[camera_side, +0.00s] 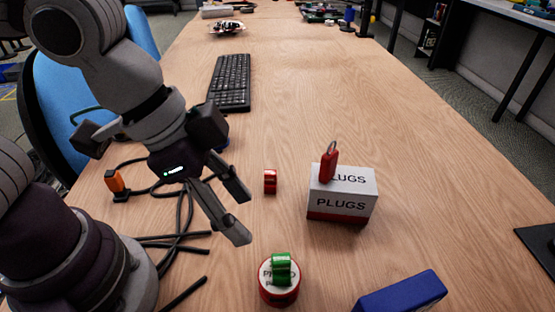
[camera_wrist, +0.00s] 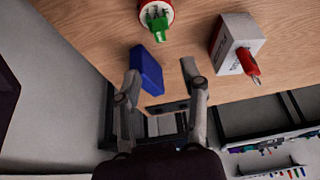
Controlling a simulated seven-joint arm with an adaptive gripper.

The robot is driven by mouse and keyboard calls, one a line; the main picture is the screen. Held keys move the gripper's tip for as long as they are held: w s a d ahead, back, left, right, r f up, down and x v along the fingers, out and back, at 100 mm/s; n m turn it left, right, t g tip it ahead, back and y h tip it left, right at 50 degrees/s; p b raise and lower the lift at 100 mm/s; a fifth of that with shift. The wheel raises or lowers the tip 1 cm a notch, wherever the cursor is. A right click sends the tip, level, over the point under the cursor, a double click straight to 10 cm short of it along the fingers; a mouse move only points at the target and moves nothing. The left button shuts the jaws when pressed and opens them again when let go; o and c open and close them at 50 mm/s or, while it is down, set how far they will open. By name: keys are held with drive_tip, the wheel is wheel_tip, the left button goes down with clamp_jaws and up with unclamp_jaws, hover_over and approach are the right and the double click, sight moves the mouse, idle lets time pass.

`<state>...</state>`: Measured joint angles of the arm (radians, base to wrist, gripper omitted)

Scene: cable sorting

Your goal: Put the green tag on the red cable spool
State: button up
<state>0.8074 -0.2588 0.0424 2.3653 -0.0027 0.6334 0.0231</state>
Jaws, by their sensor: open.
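The red spool (camera_side: 280,297) has a white, lettered top and stands on the table at the front middle. The green tag (camera_side: 281,268) rests on its top in the side view. In the wrist view the spool (camera_wrist: 172,15) is at the top edge, with the green tag (camera_wrist: 158,26) on it. My gripper (camera_side: 240,212) is open and empty, above the table to the upper left of the spool and apart from it. Its two fingers also show in the wrist view (camera_wrist: 160,75), spread, with the spool beyond them.
A white-and-red PLUGS box (camera_side: 342,202) with a red tag (camera_side: 328,165) on it stands right of the gripper. A small red piece (camera_side: 270,181) lies nearby. A blue box (camera_side: 402,293) is front right. Black cables (camera_side: 185,215) and an orange connector (camera_side: 115,183) lie left. A keyboard (camera_side: 230,82) is farther back.

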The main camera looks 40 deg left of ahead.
drive_tip(key=a+r+n+t+y, duration=0.2)
drive_tip(key=a+n, duration=0.7)
drive_tip(key=a, duration=0.6)
drive_tip(key=shift+w+a+r+y, duration=0.15)
drive_tip(key=shift+w+r+y, duration=0.15)
drive_tip(key=shift+r+y, duration=0.45)
